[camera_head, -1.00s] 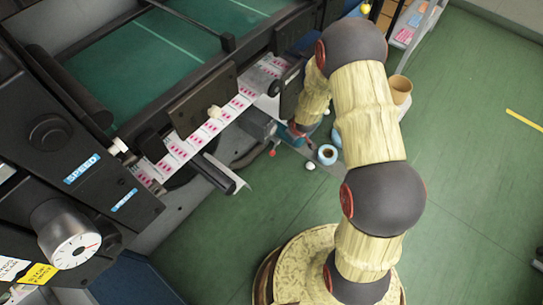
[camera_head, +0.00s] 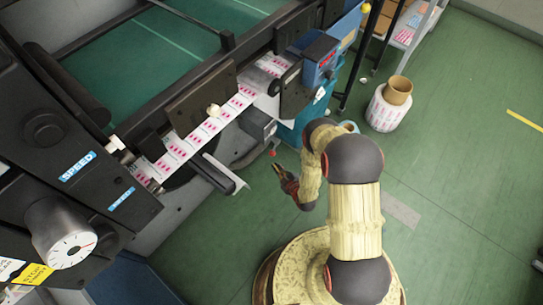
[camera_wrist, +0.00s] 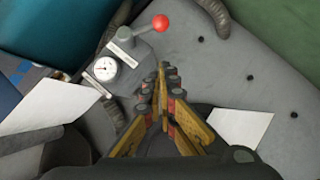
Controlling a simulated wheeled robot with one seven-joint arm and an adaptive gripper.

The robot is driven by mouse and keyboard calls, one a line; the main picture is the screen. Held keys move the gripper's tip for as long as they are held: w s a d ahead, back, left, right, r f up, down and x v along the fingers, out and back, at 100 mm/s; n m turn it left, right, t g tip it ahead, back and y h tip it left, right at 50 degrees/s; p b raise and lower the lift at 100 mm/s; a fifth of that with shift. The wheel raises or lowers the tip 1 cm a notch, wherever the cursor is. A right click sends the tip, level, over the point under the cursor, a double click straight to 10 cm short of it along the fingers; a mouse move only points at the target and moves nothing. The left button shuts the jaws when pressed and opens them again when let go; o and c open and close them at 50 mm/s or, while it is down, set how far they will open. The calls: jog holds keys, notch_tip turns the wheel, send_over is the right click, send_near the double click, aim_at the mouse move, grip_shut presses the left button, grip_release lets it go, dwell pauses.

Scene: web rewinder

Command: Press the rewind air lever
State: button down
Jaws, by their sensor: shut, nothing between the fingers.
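The rewind air lever, with a red ball knob (camera_wrist: 161,23), stands at the top middle of the wrist view, on a small grey block beside a round white gauge (camera_wrist: 105,69). In the head view a small red knob (camera_head: 272,153) shows beside the machine. My gripper (camera_wrist: 161,72) is shut and empty, its fingertips below and apart from the red knob in the wrist view. In the head view my gripper (camera_head: 276,168) is just below the red knob and partly turned away.
The dark machine with a printed web (camera_head: 205,132) fills the left. A speed dial (camera_head: 66,236) is at lower left. A white roll with a tan core (camera_head: 390,105) stands on the green floor. In the wrist view dark hoses and a white sheet (camera_wrist: 238,128) lie near my gripper.

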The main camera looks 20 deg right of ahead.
jog(key=d+f+b+x, duration=0.2)
jog(key=b+x, duration=0.4)
jog(key=x, duration=0.7)
jog(key=shift+s, duration=0.25)
jog(key=shift+d, duration=0.1)
